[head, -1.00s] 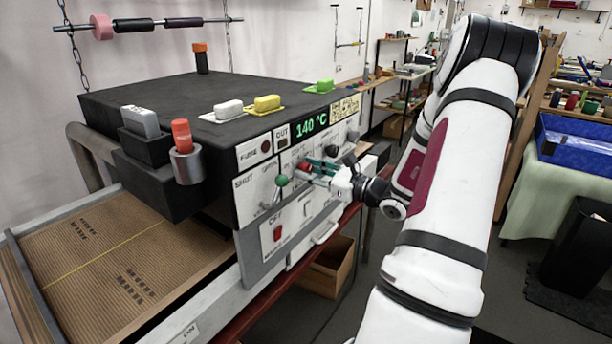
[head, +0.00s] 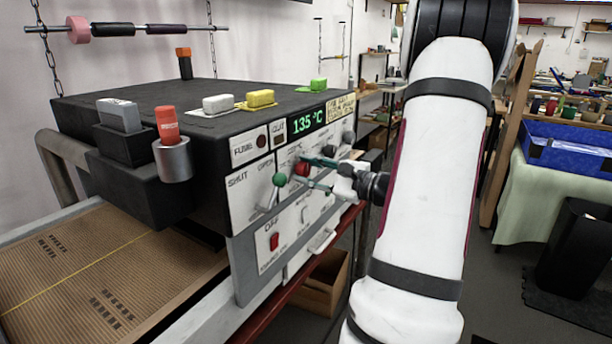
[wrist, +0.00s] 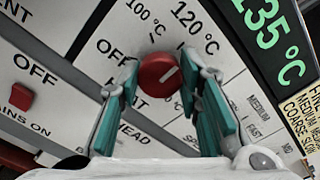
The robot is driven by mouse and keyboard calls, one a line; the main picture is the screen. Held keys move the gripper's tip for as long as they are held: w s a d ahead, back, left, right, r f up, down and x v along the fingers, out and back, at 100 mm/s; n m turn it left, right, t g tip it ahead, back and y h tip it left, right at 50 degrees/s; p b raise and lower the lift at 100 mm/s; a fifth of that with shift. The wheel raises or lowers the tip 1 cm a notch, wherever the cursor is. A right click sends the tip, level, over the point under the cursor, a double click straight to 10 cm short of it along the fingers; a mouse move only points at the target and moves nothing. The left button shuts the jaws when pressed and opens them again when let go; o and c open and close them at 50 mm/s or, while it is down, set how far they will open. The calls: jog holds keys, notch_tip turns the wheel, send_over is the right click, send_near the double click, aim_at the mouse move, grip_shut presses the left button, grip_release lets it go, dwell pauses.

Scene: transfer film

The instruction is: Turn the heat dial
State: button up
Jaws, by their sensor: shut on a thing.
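The heat dial (wrist: 158,75) is a round red knob with a white pointer line, set among the labels OFF, 100 °C and 120 °C. Its line points up and right in the wrist view, towards the 120 °C side. The dial also shows in the head view (head: 302,168) on the front panel of the dark machine (head: 200,110). My gripper (wrist: 158,88) has its teal-padded fingers on both sides of the dial, shut on it. In the head view my gripper (head: 311,172) reaches the panel from the right. The green display (head: 307,122) reads 135 °C.
A green-balled lever (head: 279,180) stands just left of the dial. Black knobs (head: 329,151) sit close to its right. A red switch (head: 274,241) lies below on the panel. A conveyor (head: 95,270) runs at lower left, and an open cardboard box (head: 318,285) stands under the machine.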

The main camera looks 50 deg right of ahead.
dwell(0.4)
jog(key=o, duration=1.1)
jog(key=shift+o, duration=0.2)
jog(key=s, duration=1.2)
jog(key=shift+d, duration=0.45)
